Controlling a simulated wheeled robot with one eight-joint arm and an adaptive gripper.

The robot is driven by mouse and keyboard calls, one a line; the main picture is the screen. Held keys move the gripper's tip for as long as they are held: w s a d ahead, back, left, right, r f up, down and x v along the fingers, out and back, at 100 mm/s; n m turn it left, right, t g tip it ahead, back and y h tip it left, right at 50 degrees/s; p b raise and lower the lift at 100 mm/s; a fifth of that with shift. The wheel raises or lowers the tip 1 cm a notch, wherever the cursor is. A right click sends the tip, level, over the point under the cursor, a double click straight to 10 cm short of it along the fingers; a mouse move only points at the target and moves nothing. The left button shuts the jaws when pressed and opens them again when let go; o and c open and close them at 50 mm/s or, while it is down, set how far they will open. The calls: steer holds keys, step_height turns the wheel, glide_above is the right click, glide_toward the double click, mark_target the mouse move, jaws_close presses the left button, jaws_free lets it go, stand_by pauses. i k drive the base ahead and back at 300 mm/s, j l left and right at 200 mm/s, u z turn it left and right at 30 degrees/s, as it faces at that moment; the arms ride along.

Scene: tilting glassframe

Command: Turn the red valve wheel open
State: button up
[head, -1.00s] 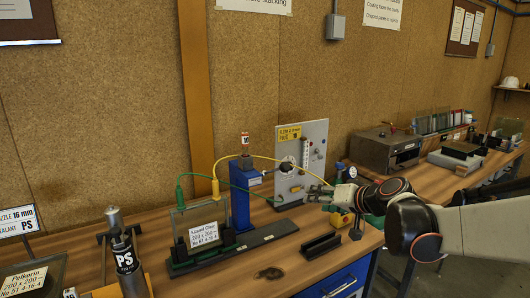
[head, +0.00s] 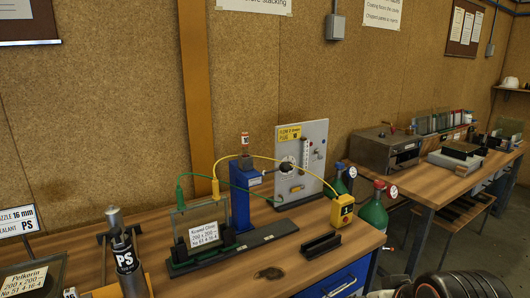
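Two green gas bottles stand at the right end of the near bench. The front bottle (head: 374,212) has a small red part (head: 379,184) on top, which looks like the red valve wheel, and a round white gauge (head: 392,192) beside it. The rear bottle (head: 341,182) also carries a white gauge (head: 352,172). The wheel is too small to tell how far it is turned. My gripper is out of view; only dark, rounded parts of my arm show at the bottom right edge, well below the bottles.
A yellow box (head: 342,209) stands just left of the front bottle. A black slotted block (head: 321,243) lies on the bench (head: 300,262).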

mark_target(379, 184)
steer(key=i+l, duration=0.1)
steer(key=l, duration=0.3)
steer(key=i+l, duration=0.1)
steer(key=l, duration=0.35)
steer(key=i+l, duration=0.1)
steer(key=l, duration=0.75)
steer(key=i+j+u, duration=0.35)
steer(key=i, duration=0.3)
